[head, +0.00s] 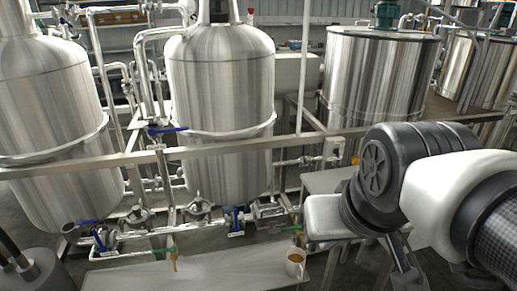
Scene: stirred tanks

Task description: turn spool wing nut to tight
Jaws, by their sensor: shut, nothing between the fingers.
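A wing nut cannot be made out surely at this size. Low pipework runs under the two front tanks. A grey clamp-like fitting (200,209) sits below the middle tank, and a similar one (138,214) lies further left. I cannot tell which piece is the spool, or how tight any nut is. My arm (440,195) reaches in from the right edge, with a large dark joint and white casing. It is to the right of the fittings and well apart from them. The fingers of my gripper cannot be made out.
Steel tanks (222,85) stand behind a horizontal rail (230,150). A blue-handled valve (236,220) sits on the low pipe. The bench's middle is mostly clear.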

